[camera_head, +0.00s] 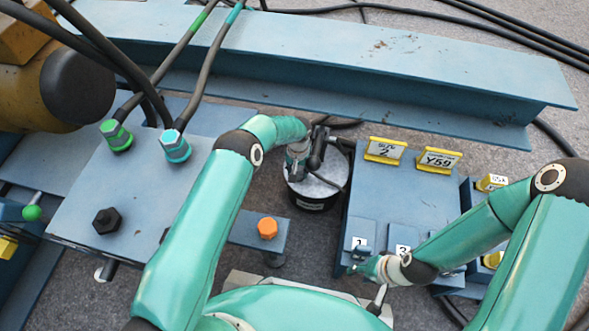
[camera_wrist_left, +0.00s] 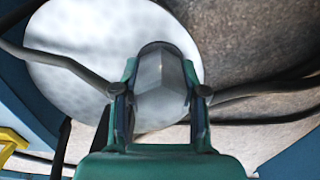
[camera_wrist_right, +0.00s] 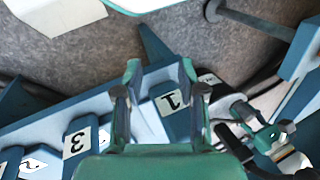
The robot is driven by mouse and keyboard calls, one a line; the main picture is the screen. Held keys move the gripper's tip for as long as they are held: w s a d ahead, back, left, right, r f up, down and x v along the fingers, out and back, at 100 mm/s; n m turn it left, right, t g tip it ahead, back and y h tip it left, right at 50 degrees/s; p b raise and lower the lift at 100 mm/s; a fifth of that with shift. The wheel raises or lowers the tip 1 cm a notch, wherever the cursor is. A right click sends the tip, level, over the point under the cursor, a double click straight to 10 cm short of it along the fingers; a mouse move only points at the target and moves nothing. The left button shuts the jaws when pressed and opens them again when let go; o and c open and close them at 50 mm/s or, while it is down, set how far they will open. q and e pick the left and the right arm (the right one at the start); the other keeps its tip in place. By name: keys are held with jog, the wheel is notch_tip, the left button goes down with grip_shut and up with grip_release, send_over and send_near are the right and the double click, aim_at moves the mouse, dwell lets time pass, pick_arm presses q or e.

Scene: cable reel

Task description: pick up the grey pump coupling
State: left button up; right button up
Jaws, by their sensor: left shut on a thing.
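The grey coupling (camera_wrist_left: 163,76) is a faceted grey piece with a dark rounded end, between the fingers of my left gripper (camera_wrist_left: 160,90) in the left wrist view. The gripper is shut on it. Behind it is the pale round top of a black drum (camera_head: 314,192); I cannot tell whether the coupling touches that top. In the head view my left gripper (camera_head: 318,150) is over the drum and the coupling is not clearly seen. My right gripper (camera_wrist_right: 160,75) has its fingers apart and empty, near a blue block labelled 1 (camera_wrist_right: 170,102).
A blue cabinet (camera_head: 385,195) with yellow-framed signs (camera_head: 438,160) stands right of the drum. A blue steel beam (camera_head: 350,60) runs behind. A blue bench with green (camera_head: 116,135) and teal (camera_head: 174,146) cable connectors is at left. An orange knob (camera_head: 267,228) is in front.

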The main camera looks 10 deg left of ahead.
pick_arm(q)
notch_tip(320, 180, up, 33)
jog(key=p, duration=1.1)
jog(key=shift+p, duration=0.4)
jog(key=shift+w, duration=0.1)
